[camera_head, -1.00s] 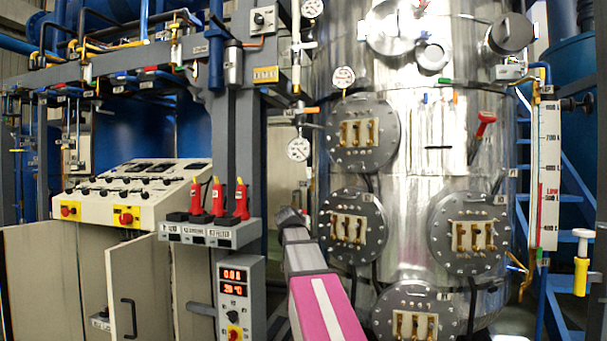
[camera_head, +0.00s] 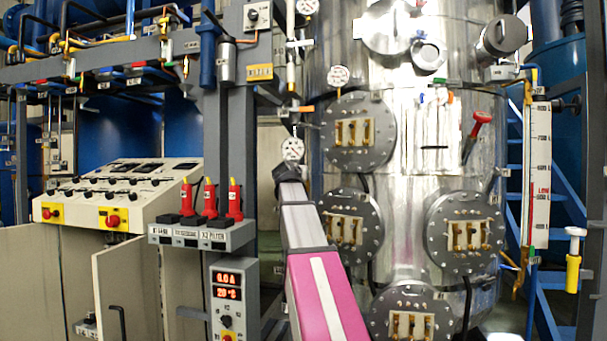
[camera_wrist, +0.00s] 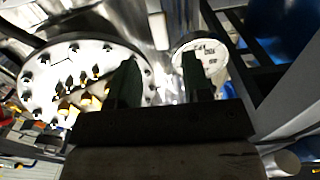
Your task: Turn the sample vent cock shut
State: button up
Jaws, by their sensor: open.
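My gripper (camera_wrist: 158,82) is open, with its two dark fingers apart and nothing between them. In the head view my gripper (camera_head: 286,172) is a dark end at the top of my pink and grey arm, just below a white round gauge (camera_head: 293,149). A small orange lever (camera_head: 303,109) sits on the pipework above that gauge. Small red, white and blue handles (camera_head: 440,96) show on the tank to the right. No readable label tells me which of these is the sample vent cock. In the wrist view a gauge face (camera_wrist: 200,58) lies beyond the right finger.
The steel tank (camera_head: 415,185) with bolted round flanges (camera_head: 358,132) stands right of my arm. A red lever (camera_head: 477,130) sticks out on the tank's right side.

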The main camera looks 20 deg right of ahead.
jog(key=x, duration=0.7)
jog(key=shift+w+d, duration=0.1)
jog(key=shift+w, duration=0.05)
jog(key=shift+c, duration=0.3)
grip_shut()
